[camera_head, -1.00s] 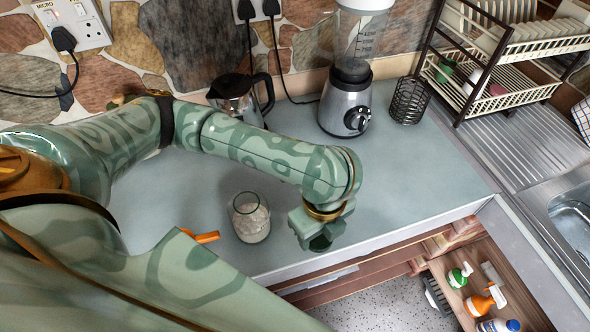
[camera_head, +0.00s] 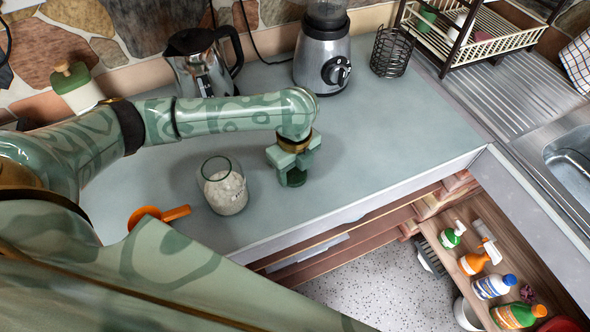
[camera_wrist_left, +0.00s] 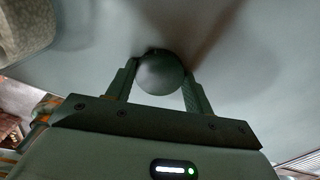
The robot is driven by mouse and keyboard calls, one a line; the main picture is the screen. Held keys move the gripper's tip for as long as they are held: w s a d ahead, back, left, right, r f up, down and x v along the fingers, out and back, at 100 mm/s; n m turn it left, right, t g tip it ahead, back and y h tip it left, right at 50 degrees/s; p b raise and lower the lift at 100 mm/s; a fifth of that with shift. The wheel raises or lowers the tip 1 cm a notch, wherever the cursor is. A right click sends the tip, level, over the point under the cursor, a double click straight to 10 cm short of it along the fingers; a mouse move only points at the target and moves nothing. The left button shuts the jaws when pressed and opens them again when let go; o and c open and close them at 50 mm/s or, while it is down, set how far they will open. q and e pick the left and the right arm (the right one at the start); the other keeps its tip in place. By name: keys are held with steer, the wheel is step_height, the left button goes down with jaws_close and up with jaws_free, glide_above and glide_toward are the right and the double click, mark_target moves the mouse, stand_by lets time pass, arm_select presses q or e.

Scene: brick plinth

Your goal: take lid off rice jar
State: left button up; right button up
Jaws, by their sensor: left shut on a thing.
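The rice jar (camera_head: 226,191) is clear glass with pale rice inside. It stands upright on the counter, its top open. My left gripper (camera_head: 292,172) is just right of the jar, apart from it, pointing down at the counter. It is shut on a small dark green round piece, which looks like the lid (camera_head: 293,181). In the left wrist view the lid (camera_wrist_left: 160,74) sits between both fingers, and part of the jar (camera_wrist_left: 24,28) shows at the upper left. Whether the lid touches the counter I cannot tell. My right gripper is not in view.
An orange-handled item (camera_head: 160,214) lies left of the jar. A kettle (camera_head: 200,65), blender (camera_head: 322,55) and wire holder (camera_head: 391,53) stand at the back. The counter (camera_head: 400,140) right of my gripper is clear. An open drawer (camera_head: 462,215) holds several bottles.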

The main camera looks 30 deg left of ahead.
mark_target(294, 173)
arm_select(q)
steer(key=shift+r, duration=0.1)
steer(key=o, duration=1.1)
steer(key=shift+c, duration=0.2)
step_height(294, 173, up, 12)
steer(key=p, duration=0.5)
